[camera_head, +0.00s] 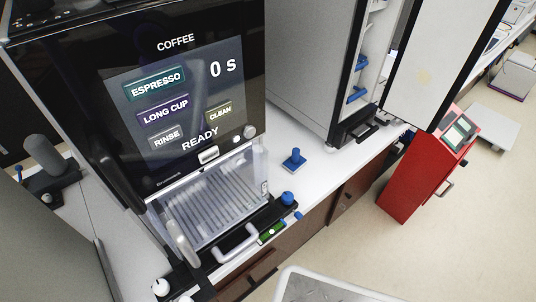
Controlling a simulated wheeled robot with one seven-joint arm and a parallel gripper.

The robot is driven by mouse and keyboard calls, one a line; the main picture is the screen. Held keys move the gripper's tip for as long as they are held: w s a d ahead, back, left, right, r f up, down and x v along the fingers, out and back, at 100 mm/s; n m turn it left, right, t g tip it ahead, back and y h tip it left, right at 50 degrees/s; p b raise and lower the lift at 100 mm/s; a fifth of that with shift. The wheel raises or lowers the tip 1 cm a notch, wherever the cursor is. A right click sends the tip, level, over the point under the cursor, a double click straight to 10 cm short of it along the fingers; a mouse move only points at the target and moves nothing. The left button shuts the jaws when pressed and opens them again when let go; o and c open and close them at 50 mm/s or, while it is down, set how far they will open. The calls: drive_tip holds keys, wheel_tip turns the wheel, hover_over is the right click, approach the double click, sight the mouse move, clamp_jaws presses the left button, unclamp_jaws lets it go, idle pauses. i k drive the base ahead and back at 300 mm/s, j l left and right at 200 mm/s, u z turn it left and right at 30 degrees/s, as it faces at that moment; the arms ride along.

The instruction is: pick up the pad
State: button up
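A small blue square pad with an upright knob (294,160) lies flat on the white counter (297,179), to the right of the coffee machine. It is the thing that best fits the pad. Nothing is seen touching it from above. My gripper is not in this view.
The coffee machine (179,160) with a lit screen reading READY stands left of the pad. A tall grey cabinet (306,65) with its door open stands behind it. A blue knob (288,198) and a green-labelled item (271,234) sit at the counter's front edge. A red till-like stand (408,185) is at right.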

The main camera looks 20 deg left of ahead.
sight(294, 163)
drive_tip(key=u, duration=0.9)
